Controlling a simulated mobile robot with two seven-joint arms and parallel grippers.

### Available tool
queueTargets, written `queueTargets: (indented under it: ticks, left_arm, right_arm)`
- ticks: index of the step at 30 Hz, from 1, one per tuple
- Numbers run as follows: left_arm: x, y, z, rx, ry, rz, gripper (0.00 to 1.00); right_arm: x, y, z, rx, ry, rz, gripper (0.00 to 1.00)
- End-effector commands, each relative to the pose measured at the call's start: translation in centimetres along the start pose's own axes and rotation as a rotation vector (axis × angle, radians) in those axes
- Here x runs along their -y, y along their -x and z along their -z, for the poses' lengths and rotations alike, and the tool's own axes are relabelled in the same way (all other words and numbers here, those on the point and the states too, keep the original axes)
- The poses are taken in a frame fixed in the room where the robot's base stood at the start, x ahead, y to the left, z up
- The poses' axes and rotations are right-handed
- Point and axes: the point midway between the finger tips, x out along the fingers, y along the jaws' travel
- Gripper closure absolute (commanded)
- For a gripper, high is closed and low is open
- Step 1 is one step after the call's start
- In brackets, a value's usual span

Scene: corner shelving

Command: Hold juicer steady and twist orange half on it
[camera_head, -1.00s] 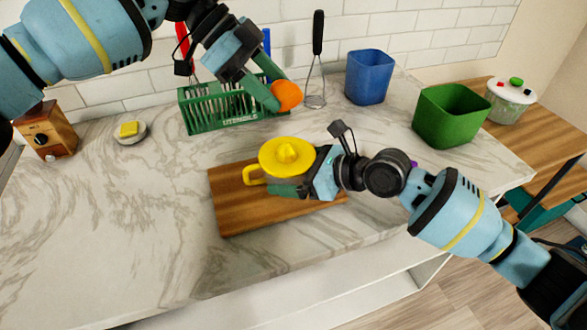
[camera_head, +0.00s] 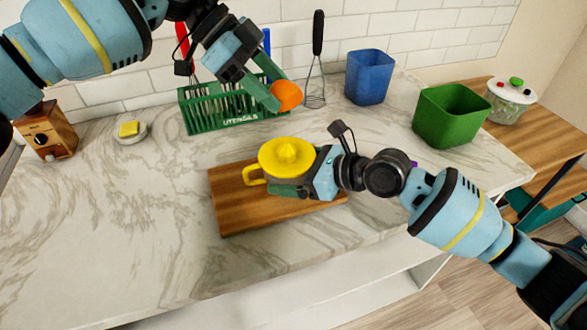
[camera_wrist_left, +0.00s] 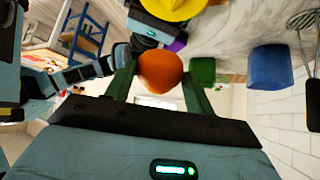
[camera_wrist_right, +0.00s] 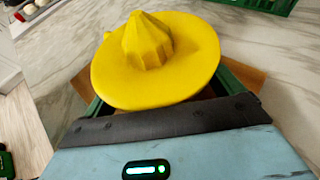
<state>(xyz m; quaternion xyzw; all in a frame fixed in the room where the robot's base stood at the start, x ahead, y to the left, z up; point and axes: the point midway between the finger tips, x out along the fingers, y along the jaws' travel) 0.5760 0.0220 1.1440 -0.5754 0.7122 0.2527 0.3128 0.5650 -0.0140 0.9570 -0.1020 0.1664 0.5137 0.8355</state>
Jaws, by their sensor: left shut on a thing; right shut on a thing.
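The yellow juicer (camera_head: 284,156) stands on the wooden cutting board (camera_head: 236,212), its ridged cone pointing up and its handle to the left. My right gripper (camera_head: 292,188) is shut on the juicer from the right and front; the right wrist view shows the juicer (camera_wrist_right: 155,65) between its green fingers. My left gripper (camera_head: 272,92) is shut on the orange half (camera_head: 287,96) and holds it in the air, above and behind the juicer. The left wrist view shows the orange half (camera_wrist_left: 160,70) between the fingers. The cone is bare.
A green utensil basket (camera_head: 225,110) stands behind, near the left gripper.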

Motion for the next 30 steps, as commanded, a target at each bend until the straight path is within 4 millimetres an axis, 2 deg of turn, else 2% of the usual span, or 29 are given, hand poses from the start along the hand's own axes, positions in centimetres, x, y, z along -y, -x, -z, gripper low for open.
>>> queueTargets:
  ticks: [4,9,15,23,30]
  left_arm:
    - [-0.1,-0.4,0.0,0.037,-0.004,-0.006,0.69]
    - [-0.1,-1.9,-0.4,0.193,-0.007,-0.014,0.69]
    - [0.0,-2.6,-0.8,0.327,-0.001,-0.004,0.69]
    - [0.0,-2.8,-1.1,0.342,0.001,-0.001,0.69]
    - [0.0,-3.6,-1.9,0.341,0.002,-0.003,0.69]
  right_arm:
    - [0.0,0.0,0.0,0.0,0.0,0.0,0.32]
    - [0.0,0.0,0.0,0.0,0.0,0.0,0.32]
    - [0.0,0.0,0.0,0.0,0.0,0.0,0.32]
    - [0.0,0.0,0.0,0.0,0.0,0.0,0.32]
    - [0.0,0.0,0.0,0.0,0.0,0.0,0.32]
